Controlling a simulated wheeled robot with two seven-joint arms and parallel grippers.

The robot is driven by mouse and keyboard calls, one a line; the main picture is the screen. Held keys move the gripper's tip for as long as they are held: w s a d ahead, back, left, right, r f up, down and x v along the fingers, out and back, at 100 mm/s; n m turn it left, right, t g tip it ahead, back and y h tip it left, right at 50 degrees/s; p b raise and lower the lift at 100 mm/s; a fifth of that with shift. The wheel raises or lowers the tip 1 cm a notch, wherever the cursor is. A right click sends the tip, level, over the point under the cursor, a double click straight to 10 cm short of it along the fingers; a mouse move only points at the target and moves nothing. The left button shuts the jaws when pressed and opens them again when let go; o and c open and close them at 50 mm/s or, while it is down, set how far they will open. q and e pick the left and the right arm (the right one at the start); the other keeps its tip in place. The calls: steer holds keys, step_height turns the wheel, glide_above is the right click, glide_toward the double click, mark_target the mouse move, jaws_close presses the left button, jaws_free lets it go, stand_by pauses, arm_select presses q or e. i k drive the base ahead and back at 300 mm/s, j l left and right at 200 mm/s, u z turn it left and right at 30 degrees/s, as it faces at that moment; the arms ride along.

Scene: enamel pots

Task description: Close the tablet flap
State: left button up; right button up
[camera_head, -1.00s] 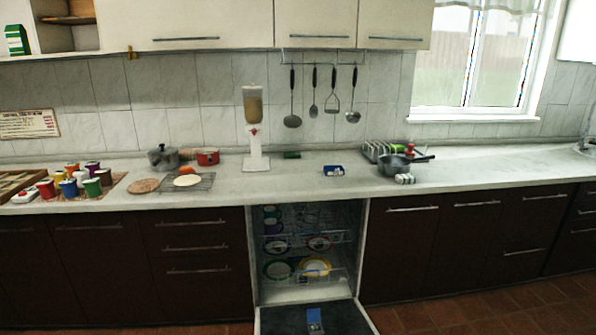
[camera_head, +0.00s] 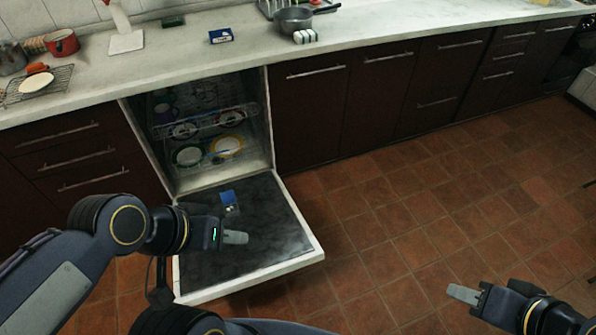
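The dishwasher door (camera_head: 250,265) is folded down flat, with its dark inner face up. A small blue and pale dispenser (camera_head: 229,199) is on that face, near the dishwasher opening. It is too small to tell the exact position of its flap. My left gripper (camera_head: 236,238) appears over the door, just below the dispenser in the picture and apart from it. My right gripper (camera_head: 463,294) is over the floor at the lower right, far from the door. Each gripper's fingers overlap in this view, so their opening is unclear. Neither visibly holds anything.
The dishwasher racks (camera_head: 205,125) hold plates and cups. On the counter (camera_head: 180,65) are a blue box (camera_head: 221,35), a grey pan (camera_head: 293,19), a red pot (camera_head: 62,42) and a cooling rack (camera_head: 40,85). The tiled floor (camera_head: 400,200) right of the door is clear.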

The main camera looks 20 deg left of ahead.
mark_target(228, 197)
steer(key=i+l+z, duration=0.25)
steer(key=i+z, duration=0.25)
steer(key=i+l+z, duration=0.15)
steer(key=i+z, duration=0.2)
steer(key=z, duration=0.15)
steer(key=i+u, duration=0.45)
steer(key=i+l+u, duration=0.15)
steer(key=u, duration=0.3)
steer(key=i+u, duration=0.1)
steer(key=u, duration=0.35)
steer(key=i+u, duration=0.1)
steer(key=u, duration=0.35)
steer(key=i+l+u, duration=0.1)
steer(key=u, duration=0.4)
steer(key=l+u, duration=0.15)
steer(key=u, duration=0.3)
steer(key=i+l+u, duration=0.1)
steer(key=u, duration=0.35)
steer(key=i+l+u, duration=0.1)
steer(key=u, duration=0.35)
steer(key=i+l+u, duration=0.1)
steer(key=l+u, duration=0.15)
steer(key=u, duration=0.2)
steer(key=l+u, duration=0.2)
steer(key=u, duration=0.3)
steer(key=i+l+u, duration=0.1)
steer(key=l+u, duration=0.2)
steer(key=u, duration=0.15)
